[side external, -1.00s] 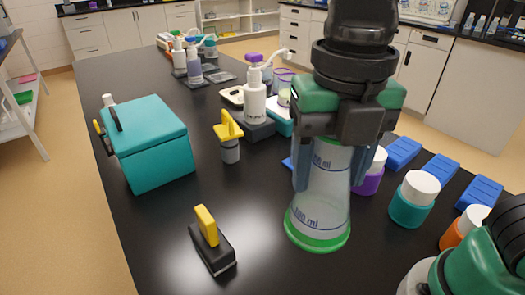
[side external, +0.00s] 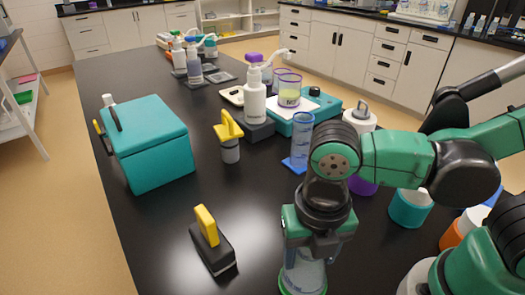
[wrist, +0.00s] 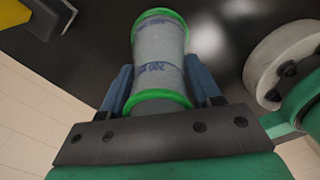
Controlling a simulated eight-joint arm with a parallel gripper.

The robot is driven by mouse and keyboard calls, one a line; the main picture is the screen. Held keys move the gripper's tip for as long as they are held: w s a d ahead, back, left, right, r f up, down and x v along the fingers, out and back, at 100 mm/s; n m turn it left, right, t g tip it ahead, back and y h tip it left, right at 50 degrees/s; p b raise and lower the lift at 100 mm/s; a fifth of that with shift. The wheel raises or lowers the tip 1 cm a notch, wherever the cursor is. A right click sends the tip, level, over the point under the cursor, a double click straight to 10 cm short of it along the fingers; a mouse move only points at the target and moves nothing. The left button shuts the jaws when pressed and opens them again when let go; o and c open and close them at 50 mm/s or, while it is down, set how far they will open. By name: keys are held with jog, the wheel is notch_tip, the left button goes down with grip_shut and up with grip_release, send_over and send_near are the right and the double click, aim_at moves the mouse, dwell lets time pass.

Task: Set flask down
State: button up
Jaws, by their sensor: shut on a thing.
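The flask (side external: 304,276) is clear, with blue volume marks and a green ring at its base. In the side view it is at the bottom edge, below my gripper (side external: 308,254), and its base is partly cut off. In the wrist view the flask (wrist: 160,60) lies between the two blue fingers of my gripper (wrist: 161,92), which is shut on it. A second green ring shows near the palm. The flask looks upright over the black table (side external: 160,235). I cannot tell whether its base touches the table.
A black block with a yellow handle (side external: 212,240) lies left of the flask. A teal box (side external: 150,145) stands further left. A blue graduated cylinder (side external: 301,142) and a teal-and-white bottle (side external: 409,207) stand behind and right. The table between the block and the box is clear.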

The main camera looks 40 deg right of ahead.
jog(key=shift+f, duration=0.55)
jog(key=shift+f, duration=0.1)
jog(key=o, duration=1.2)
jog(key=shift+o, duration=0.2)
jog(key=shift+r, duration=2.6)
jog(key=w+d+r+m+t, duration=0.1)
jog(key=w+d+m+t, duration=0.4)
jog(key=m, duration=1.7)
jog(key=w+d, duration=0.2)
jog(key=d, duration=0.2)
jog(key=shift+w+d+y, duration=0.25)
jog(key=shift+d+y, duration=0.05)
jog(key=shift+y, duration=0.1)
jog(key=d+m, duration=0.1)
jog(key=m, duration=0.1)
jog(key=w+d+m+t, duration=0.1)
jog(key=m, duration=0.2)
jog(key=d+m+t, duration=0.1)
jog(key=d+m, duration=0.1)
jog(key=m, duration=0.1)
jog(key=shift+w+d+r+h, duration=0.1)
jog(key=shift+w+r+h, duration=0.1)
jog(key=shift+r+h, duration=0.2)
jog(key=shift+c, duration=0.5)
